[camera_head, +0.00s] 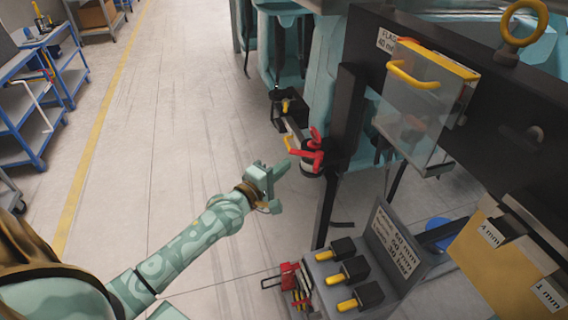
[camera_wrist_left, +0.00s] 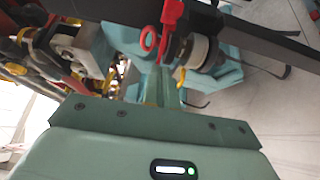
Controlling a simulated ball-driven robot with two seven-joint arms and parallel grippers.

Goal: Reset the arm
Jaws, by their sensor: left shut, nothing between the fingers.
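My left arm reaches in from the lower left in the head view. Its gripper (camera_head: 279,171) is shut and empty, in the air over the floor. A red-handled fitting (camera_head: 312,154) with a pale cylinder under it sits on the dark frame just past the fingertips; I see a gap between them in the head view. In the left wrist view the closed fingers (camera_wrist_left: 162,84) point toward the red handle (camera_wrist_left: 172,14) and the pale cylinder. My right gripper does not show in either view.
A grey stand (camera_head: 326,268) with several black-and-yellow blocks and a sign stands at the bottom. A clear panel with a yellow handle (camera_head: 413,75) hangs on the dark beam at right. Blue shelving (camera_head: 40,120) stands at far left. The grey floor between is clear.

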